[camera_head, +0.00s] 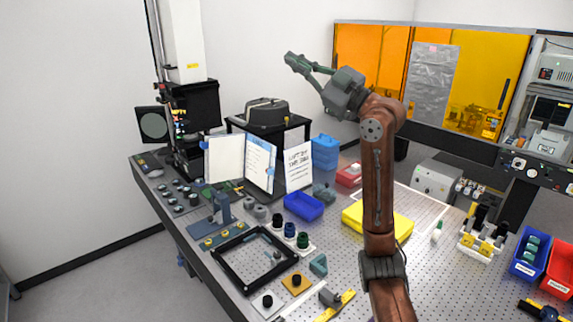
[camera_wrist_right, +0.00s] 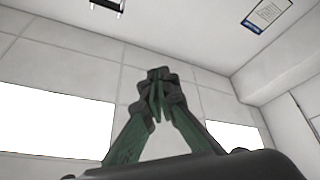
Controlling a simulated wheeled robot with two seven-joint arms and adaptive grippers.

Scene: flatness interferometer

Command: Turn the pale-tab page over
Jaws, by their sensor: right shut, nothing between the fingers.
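An upright open booklet stands toward the back left of the bench in the head view. Its left page (camera_head: 224,158) is blank and white. Its right page (camera_head: 259,165) carries lines of print and a blue edge, with a small pale blue patch near its top; I cannot tell if that is the pale tab. My right gripper (camera_head: 291,61) is raised above and to the right of the booklet, well apart from it, pointing left. Its fingers (camera_wrist_right: 158,95) are shut and empty in the right wrist view, against wall and ceiling. My left gripper is not in view.
A white lettered card (camera_head: 298,166) stands right of the booklet. A blue tray (camera_head: 304,206), a black square frame (camera_head: 229,270) and a yellow block (camera_head: 402,228) lie on the perforated bench. A black stand (camera_head: 194,108) rises behind left. My right arm crosses the bench's middle.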

